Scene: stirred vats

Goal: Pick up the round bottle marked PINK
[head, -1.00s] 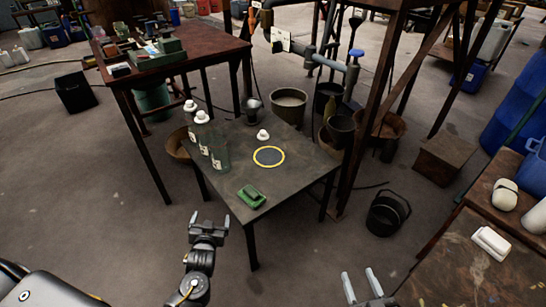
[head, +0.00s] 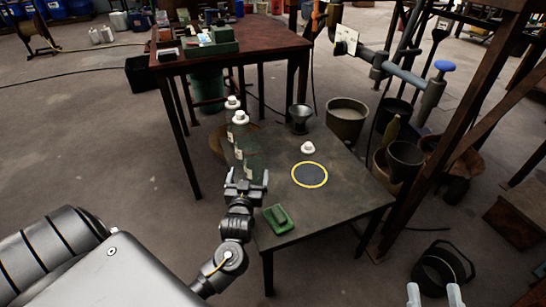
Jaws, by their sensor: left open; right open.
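Several greenish clear bottles stand in a row at the left edge of the small dark table. The far bottle (head: 231,116) and the middle bottle (head: 240,133) have white caps. The nearest bottle (head: 251,160) shows no cap and is partly hidden by my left gripper. The labels are too small to read, so I cannot tell which is marked PINK. My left gripper (head: 247,180) is open, right in front of the nearest bottle; I cannot tell whether it touches. My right gripper (head: 435,290) is open and empty, low at the right, away from the table.
A black bucket (head: 440,270) stands on the floor at right. A red-topped table (head: 270,38) is behind.

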